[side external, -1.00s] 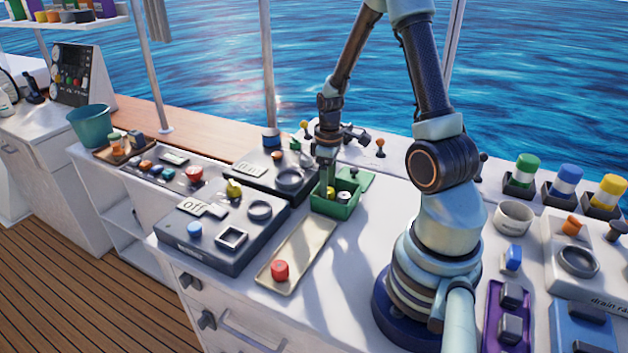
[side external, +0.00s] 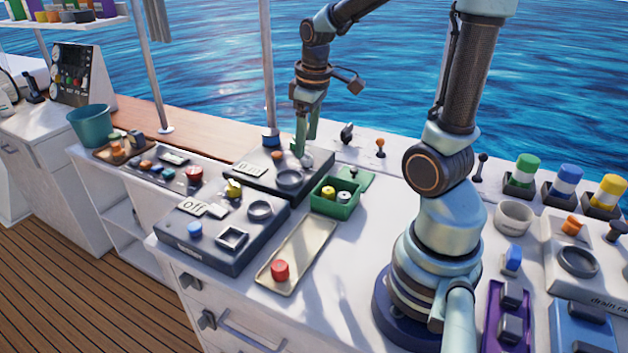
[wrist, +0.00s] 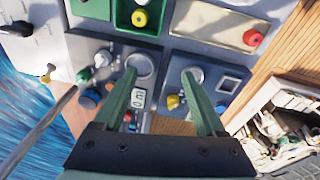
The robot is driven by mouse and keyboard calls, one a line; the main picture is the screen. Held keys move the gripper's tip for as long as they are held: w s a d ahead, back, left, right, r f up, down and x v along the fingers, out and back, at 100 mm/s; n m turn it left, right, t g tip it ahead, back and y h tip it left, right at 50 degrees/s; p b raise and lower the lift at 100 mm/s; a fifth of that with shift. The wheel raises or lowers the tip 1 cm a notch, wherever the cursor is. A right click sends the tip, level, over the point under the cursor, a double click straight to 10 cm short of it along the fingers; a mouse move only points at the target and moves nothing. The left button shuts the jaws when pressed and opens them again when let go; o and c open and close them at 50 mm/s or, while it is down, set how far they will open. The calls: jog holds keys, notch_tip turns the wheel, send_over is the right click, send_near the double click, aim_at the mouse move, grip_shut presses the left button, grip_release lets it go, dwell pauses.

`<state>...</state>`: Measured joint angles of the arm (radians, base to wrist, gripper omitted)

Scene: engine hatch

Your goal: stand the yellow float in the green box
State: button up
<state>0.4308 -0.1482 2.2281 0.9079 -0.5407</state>
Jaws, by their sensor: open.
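The green box (side external: 335,212) stands open on the white counter, with its green lid flap beside it at the back. The yellow float (side external: 328,192) sits inside the box, in its left part, next to a white-topped piece (side external: 343,197). I cannot tell surely whether the float is upright. In the wrist view the float (wrist: 140,18) shows as a round yellow face inside the green box (wrist: 122,22) at the top. My gripper (side external: 303,150) is above the rear dark panel, left of and behind the box. In the wrist view my gripper (wrist: 159,76) is open and empty.
The rear dark panel (side external: 262,182) has a ring and knobs below my gripper. The front dark panel (side external: 215,250) has a yellow knob (side external: 234,188). A beige tray (side external: 300,255) with a red knob (side external: 280,270) lies before the box. Counter right of the box is clear.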

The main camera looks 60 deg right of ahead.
jog(key=s+a+r+m+t, duration=0.1)
jog(key=a+r+t, duration=0.3)
jog(key=a, duration=1)
notch_tip(320, 180, up, 3)
jog(key=shift+s+f+y, duration=0.2)
jog(key=shift+s+y, duration=0.2)
jog(key=shift+s, duration=0.05)
